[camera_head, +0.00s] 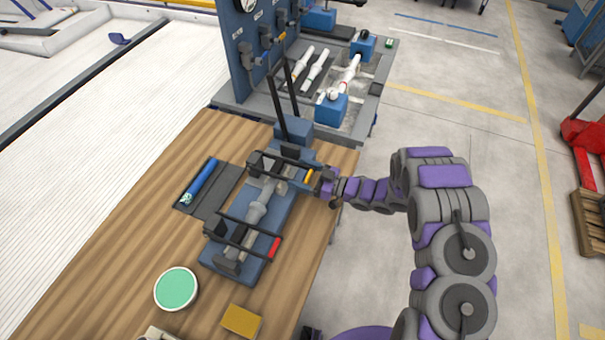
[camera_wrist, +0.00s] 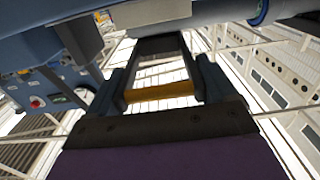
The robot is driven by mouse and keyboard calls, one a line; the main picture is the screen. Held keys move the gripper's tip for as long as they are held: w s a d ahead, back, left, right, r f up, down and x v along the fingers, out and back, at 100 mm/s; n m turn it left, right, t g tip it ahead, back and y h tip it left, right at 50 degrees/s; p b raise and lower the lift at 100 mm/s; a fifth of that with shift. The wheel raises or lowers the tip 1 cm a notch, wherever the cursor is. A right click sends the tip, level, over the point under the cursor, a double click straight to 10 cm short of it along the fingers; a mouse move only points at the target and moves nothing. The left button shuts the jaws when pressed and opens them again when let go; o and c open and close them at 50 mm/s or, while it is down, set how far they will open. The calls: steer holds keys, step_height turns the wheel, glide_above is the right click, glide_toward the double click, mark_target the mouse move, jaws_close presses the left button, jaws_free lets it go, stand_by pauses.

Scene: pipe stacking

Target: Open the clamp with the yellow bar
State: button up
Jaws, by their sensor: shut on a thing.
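A blue fixture (camera_head: 228,262) on the wooden table holds a grey pipe (camera_head: 257,212). Two dark clamp frames cross over the pipe. The far clamp (camera_head: 283,160) has a yellow bar (camera_head: 309,176) at its right end; the near clamp has a red bar (camera_head: 274,247). My gripper (camera_head: 320,184) is at the right side of the fixture, at the yellow bar. In the wrist view the yellow bar (camera_wrist: 160,90) lies between the two fingers of my gripper (camera_wrist: 163,88), which is shut on it. Both clamps appear lowered across the pipe.
A blue cylinder (camera_head: 201,181) lies on a dark tray left of the fixture. A green round dish (camera_head: 176,288) and a yellow block (camera_head: 241,321) sit near the table's front. Behind stands a blue gauge panel (camera_head: 248,50) with white pipes beside it.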

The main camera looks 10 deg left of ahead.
steer(key=shift+c, duration=0.4)
steer(key=a+r+g+h+p, duration=0.1)
steer(key=a+r+h+p, duration=0.1)
steer(key=r+h+p, duration=0.35)
steer(key=a+r+h+p, duration=0.2)
steer(key=r+p, duration=0.4)
steer(key=p, duration=0.5)
steer(key=w+a+r+p, duration=0.2)
steer(key=a+r+p, duration=0.2)
steer(key=a+p, duration=0.4)
steer(key=shift+a+r, duration=0.3)
steer(key=shift+a, duration=0.8)
steer(key=shift+s, duration=0.1)
